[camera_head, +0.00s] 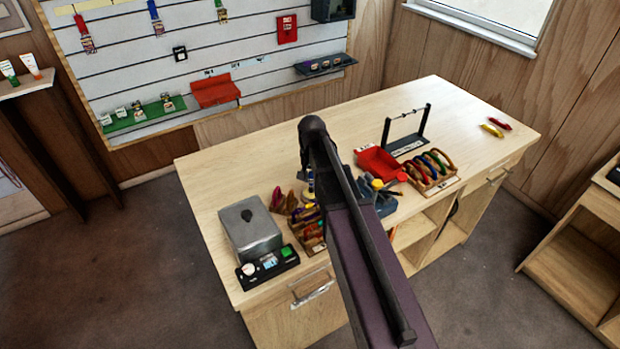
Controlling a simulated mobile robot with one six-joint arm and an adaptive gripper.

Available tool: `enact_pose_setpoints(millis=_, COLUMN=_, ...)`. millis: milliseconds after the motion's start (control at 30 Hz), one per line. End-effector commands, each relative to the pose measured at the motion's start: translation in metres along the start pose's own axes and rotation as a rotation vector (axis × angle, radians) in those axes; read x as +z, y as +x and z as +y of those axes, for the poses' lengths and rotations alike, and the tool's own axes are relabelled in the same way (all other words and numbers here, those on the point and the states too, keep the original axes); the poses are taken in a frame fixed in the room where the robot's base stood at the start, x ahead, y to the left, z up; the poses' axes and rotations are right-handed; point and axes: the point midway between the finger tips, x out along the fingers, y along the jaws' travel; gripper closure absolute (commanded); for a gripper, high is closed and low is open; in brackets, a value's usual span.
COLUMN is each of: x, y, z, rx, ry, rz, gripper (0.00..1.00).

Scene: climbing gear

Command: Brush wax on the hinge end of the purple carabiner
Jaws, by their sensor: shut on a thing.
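My own arm crosses the middle of the view and hides part of the bench. My gripper is not visible; the arm covers where it could be. A wooden rack (436,187) on the bench, right of my arm, holds several coloured carabiners; I cannot pick out a purple one for sure. A second wooden holder (314,247), left of my arm, is filled with small coloured items and is partly covered. A small yellow round thing (377,184) with a red part beside it shows right of my arm; I cannot tell whether it is the wax or the brush.
A grey box (250,232) and a black device with a green button (268,266) stand on the left. Yellow (492,130) and red (499,123) pieces lie far right, with clear bench around them.

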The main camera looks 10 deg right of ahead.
Motion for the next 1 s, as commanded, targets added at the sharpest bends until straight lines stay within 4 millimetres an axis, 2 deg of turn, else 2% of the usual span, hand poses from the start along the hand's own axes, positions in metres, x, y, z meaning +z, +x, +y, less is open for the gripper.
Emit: enact_pose_setpoints(millis=1000, x=0.0000, y=0.0078, z=-0.0001, rx=0.000, ry=0.000, rz=0.000, gripper=1.00)
